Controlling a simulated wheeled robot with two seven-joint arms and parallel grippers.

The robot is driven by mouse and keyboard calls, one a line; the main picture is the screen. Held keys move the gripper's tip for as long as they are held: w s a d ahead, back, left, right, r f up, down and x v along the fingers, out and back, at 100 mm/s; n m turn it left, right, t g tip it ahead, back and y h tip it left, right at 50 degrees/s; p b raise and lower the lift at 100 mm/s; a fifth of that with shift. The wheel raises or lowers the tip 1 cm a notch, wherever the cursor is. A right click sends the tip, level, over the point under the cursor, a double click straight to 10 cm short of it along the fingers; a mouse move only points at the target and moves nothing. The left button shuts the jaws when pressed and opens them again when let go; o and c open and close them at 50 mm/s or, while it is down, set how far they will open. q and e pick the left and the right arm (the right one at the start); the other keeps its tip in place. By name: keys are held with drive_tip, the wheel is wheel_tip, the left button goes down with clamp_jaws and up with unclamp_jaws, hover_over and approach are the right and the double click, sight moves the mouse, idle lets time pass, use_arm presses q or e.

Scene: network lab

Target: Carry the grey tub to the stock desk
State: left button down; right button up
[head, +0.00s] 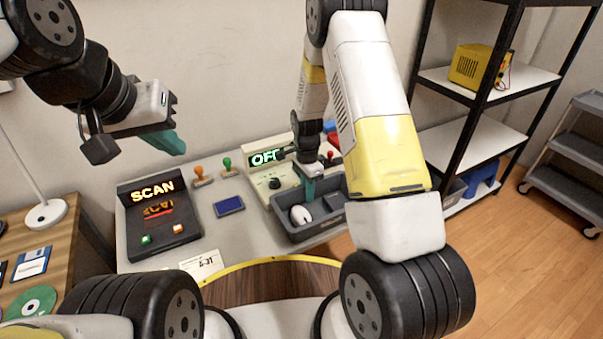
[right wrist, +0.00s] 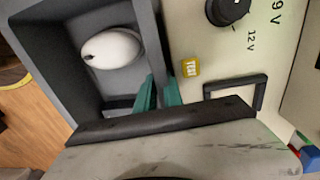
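The grey tub (head: 314,230) sits on the grey worktop, at its right end in the head view. A white rounded object (head: 300,215) lies in it and also shows in the right wrist view (right wrist: 112,48). My right gripper (head: 310,188) is at the tub's far wall. In the right wrist view its teal fingers (right wrist: 160,92) stand close on either side of the tub wall (right wrist: 154,40) and appear shut on it. My left gripper (head: 166,140) is raised above the worktop, away from the tub; its finger gap is hidden. I cannot tell which surface is the stock desk.
A black SCAN box (head: 158,218), a blue pad (head: 229,205), stamps (head: 201,175) and a power unit with an "OFF" display (head: 262,180) stand beside the tub. A wooden table (head: 60,240) is at the left. A shelf rack (head: 470,140) is at the right, with open floor before it.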

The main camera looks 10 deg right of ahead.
wheel_tip(320, 180, up, 20)
drive_tip(key=s+n+t+y, duration=0.1)
drive_tip(key=s+n, duration=0.1)
drive_tip(key=s+d+r+n+t, duration=0.1)
drive_tip(key=s+r+n+t, duration=0.2)
drive_tip(key=s+r+n, duration=0.3)
drive_tip(key=s+d+r+n+t+y, duration=0.1)
drive_tip(key=s+r+n+t, duration=0.1)
drive_tip(key=s+r+n, duration=0.4)
drive_tip(key=s+r, duration=0.4)
drive_tip(key=s, duration=0.5)
drive_tip(key=shift+s+r+n+t, duration=0.2)
drive_tip(key=shift+s+n+t, duration=0.1)
drive_tip(key=shift+s+t, duration=0.1)
